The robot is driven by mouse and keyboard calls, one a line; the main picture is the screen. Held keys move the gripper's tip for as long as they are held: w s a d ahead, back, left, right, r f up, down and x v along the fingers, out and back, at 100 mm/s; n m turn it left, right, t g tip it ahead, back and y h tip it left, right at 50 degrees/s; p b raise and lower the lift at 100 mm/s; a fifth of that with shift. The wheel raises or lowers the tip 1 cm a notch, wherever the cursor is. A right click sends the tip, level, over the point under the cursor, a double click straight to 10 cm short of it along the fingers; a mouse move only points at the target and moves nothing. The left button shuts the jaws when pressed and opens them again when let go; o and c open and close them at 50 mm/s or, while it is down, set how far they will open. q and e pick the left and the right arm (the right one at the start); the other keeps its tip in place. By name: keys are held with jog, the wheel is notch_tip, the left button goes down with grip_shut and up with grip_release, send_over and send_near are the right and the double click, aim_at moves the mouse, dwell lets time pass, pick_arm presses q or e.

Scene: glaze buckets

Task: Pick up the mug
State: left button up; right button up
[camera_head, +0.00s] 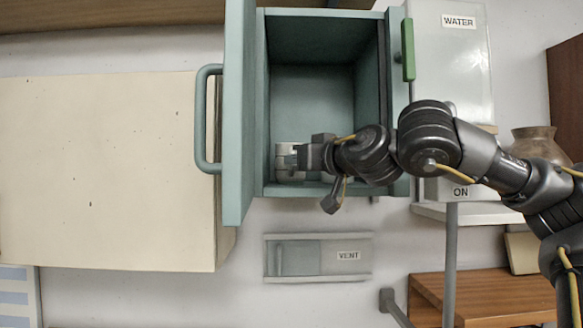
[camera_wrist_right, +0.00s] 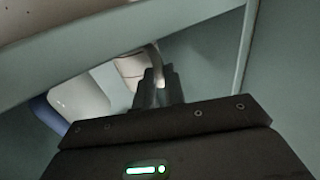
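The mug (camera_head: 284,163) is pale and stands low in the open teal cabinet (camera_head: 312,92), near its front left. My right gripper (camera_head: 306,158) reaches in from the right and covers part of it. In the right wrist view the pale mug (camera_wrist_right: 130,66) shows beyond the fingers, and its curved handle runs down between the two dark fingertips (camera_wrist_right: 159,82). The fingers are close together on the handle. Most of the mug's body is hidden there. My left gripper is in neither view.
The cabinet's teal door (camera_head: 238,120) stands open on the left with a bar handle (camera_head: 201,120). A WATER box (camera_head: 450,65) is to the right, a brown jar (camera_head: 538,143) farther right. A VENT panel (camera_head: 318,258) is below. A large cream panel (camera_head: 100,170) fills the left.

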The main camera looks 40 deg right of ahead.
grip_shut()
jog(key=shift+r, duration=0.15)
jog(key=shift+d+r, duration=0.1)
jog(key=shift+r, duration=0.1)
notch_tip(320, 180, up, 2)
jog(key=shift+r+b, duration=0.2)
jog(key=shift+b, duration=0.3)
jog(key=s+a+r+b, duration=0.4)
jog(key=s+a+r, duration=0.5)
jog(key=s+r, duration=0.1)
jog(key=shift+s+a+b, duration=0.2)
jog(key=shift+s+b, duration=0.05)
jog(key=shift+b, duration=0.05)
jog(key=shift+d, duration=0.1)
